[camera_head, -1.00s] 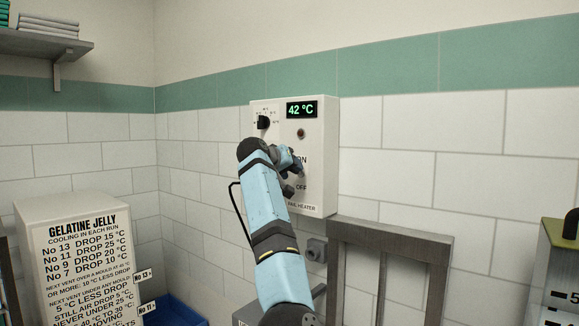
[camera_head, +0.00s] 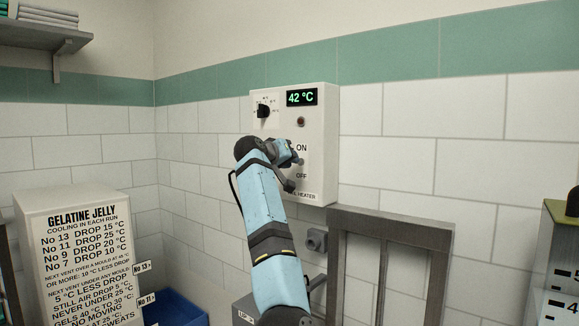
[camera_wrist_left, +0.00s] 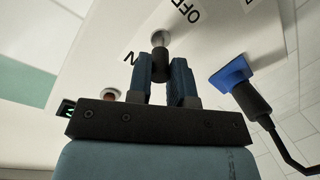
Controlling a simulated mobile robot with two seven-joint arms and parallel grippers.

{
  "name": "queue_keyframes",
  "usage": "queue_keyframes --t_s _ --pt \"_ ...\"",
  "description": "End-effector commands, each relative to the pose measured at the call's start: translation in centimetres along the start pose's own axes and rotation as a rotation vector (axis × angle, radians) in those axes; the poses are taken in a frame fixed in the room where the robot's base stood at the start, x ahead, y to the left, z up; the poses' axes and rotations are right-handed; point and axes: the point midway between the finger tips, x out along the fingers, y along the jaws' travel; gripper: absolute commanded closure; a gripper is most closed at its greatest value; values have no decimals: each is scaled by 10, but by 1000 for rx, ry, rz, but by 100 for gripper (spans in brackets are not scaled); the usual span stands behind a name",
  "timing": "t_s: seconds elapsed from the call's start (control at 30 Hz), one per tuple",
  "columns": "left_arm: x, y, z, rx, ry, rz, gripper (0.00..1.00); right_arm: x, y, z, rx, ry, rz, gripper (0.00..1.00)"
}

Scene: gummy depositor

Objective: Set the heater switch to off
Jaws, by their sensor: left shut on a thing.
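The white heater box (camera_head: 318,185) is on the tiled wall, with ON and OFF printed one above the other on its front. My left gripper (camera_head: 292,160) is in front of the panel between these words in the head view. In the left wrist view my left gripper (camera_wrist_left: 160,80) is shut on the dark switch lever (camera_wrist_left: 159,50), which joins a round pale base on the panel. The arm hides the lever in the head view, and I cannot tell its exact setting. My right gripper is not in view.
The box also has a black dial (camera_head: 263,111), a 42 °C display (camera_head: 301,97) and a dull red lamp (camera_head: 300,121). A grey metal frame (camera_head: 390,222) stands below right. A white lettered sign box (camera_head: 80,225) is at left, near a blue bin (camera_head: 175,308).

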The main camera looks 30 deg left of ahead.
Motion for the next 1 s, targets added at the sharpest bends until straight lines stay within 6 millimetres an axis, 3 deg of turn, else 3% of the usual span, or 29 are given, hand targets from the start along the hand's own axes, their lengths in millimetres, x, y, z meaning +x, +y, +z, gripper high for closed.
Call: queue_keyframes --t_s 0.03,0.1,0.37,0.7,1.0 --pt "1 -8 10 -1 33 18 100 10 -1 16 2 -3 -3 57" --pt "2 -10 14 -4 81 51 100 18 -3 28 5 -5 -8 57" --pt "4 -18 27 -19 275 181 100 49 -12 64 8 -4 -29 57" --pt "10 -24 36 -36 489 323 100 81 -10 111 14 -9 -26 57" --pt "14 -24 38 -44 588 391 100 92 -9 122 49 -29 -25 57"
